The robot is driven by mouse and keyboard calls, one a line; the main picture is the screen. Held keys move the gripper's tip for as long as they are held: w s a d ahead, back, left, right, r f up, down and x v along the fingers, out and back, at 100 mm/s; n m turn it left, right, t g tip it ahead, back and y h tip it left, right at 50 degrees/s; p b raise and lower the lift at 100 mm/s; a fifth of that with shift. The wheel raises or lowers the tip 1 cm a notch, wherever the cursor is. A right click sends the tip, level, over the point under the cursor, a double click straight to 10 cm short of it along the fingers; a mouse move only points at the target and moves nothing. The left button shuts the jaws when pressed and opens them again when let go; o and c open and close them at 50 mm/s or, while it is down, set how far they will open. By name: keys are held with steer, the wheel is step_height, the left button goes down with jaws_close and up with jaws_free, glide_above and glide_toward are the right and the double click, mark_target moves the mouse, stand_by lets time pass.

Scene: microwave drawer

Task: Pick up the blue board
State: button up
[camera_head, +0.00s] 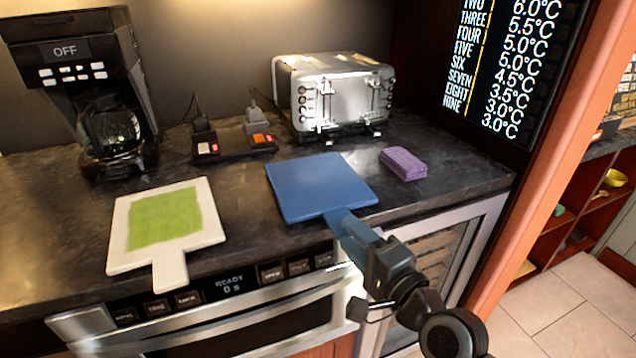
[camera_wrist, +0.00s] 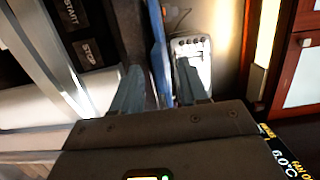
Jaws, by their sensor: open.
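The blue board (camera_head: 318,185) lies flat on the dark counter, its short handle pointing toward the front edge. In the wrist view the blue board (camera_wrist: 159,55) shows edge-on as a narrow strip between my two fingers. My gripper (camera_head: 352,232) is at the handle end, at the counter's front edge, and partly hides the handle. In the wrist view my gripper (camera_wrist: 158,82) is open, with one finger on each side of the blue strip. Whether either finger touches the board cannot be told.
A white board with a green patch (camera_head: 165,222) lies to the left. A purple block (camera_head: 403,163) lies right of the blue board, and a toaster (camera_head: 333,97) stands behind. A coffee maker (camera_head: 100,100) stands at the back left. The microwave drawer (camera_head: 250,325) is below the counter edge.

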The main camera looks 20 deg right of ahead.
steer(key=shift+w+a, duration=0.2)
steer(key=shift+w, duration=1.05)
steer(key=shift+c, duration=0.3)
jaws_close()
